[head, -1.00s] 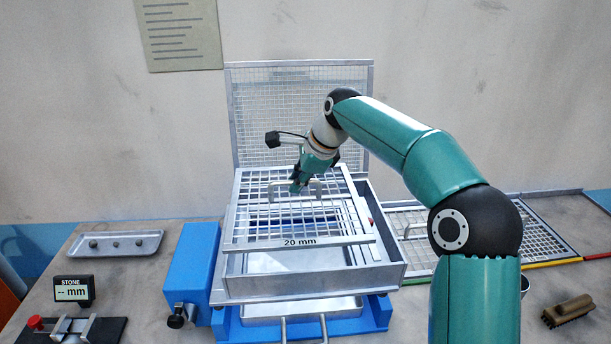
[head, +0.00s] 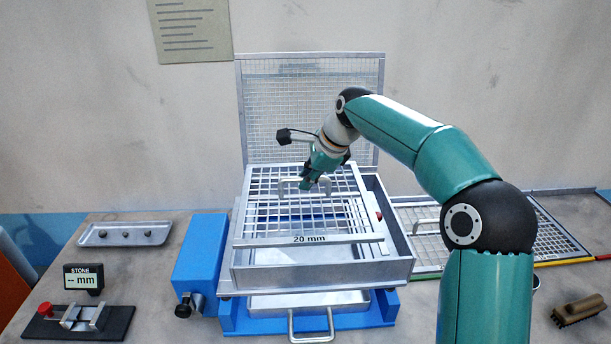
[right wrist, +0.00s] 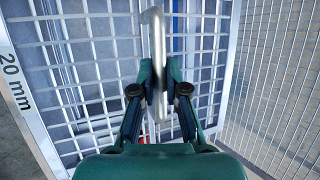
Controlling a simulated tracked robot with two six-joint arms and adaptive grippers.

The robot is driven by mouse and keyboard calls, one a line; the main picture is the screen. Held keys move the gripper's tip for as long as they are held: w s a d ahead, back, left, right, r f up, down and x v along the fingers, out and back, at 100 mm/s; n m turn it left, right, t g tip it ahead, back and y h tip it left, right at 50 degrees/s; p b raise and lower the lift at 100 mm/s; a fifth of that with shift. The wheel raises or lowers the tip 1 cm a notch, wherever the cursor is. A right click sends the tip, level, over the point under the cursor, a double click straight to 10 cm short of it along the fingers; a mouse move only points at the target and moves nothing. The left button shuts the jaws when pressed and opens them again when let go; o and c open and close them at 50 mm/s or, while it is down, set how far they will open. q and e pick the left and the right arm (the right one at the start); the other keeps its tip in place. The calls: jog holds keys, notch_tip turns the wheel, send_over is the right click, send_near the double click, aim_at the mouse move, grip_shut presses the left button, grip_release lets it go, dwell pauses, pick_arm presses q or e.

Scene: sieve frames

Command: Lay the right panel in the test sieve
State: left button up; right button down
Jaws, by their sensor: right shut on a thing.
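The 20 mm grid panel (head: 337,238) is a silver grid with a labelled front bar and a raised handle (head: 288,185). My right gripper (head: 308,183) is shut on this handle, which also shows between the fingers in the right wrist view (right wrist: 158,65). The panel is over the open test sieve (head: 325,274), a grey square frame on a blue base (head: 232,325). Its front bar shows inside the frame's front wall and its left edge near the left wall. I cannot tell whether it touches the frame. My left gripper is not in view.
A fine mesh screen (head: 310,68) stands upright behind the sieve. More panels (head: 566,262) lie on the table at right, near a brush (head: 580,309). A stone tray (head: 94,239), a display (head: 83,281) and a blue box (head: 200,260) are at left.

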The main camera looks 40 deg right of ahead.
notch_tip(320, 180, down, 11)
jog(key=b, duration=0.7)
jog(key=shift+r, duration=0.15)
dwell(0.5)
jog(key=c, duration=1.1)
grip_release()
jog(key=shift+c, duration=0.2)
jog(key=shift+f, duration=0.2)
jog(key=v, duration=1.2)
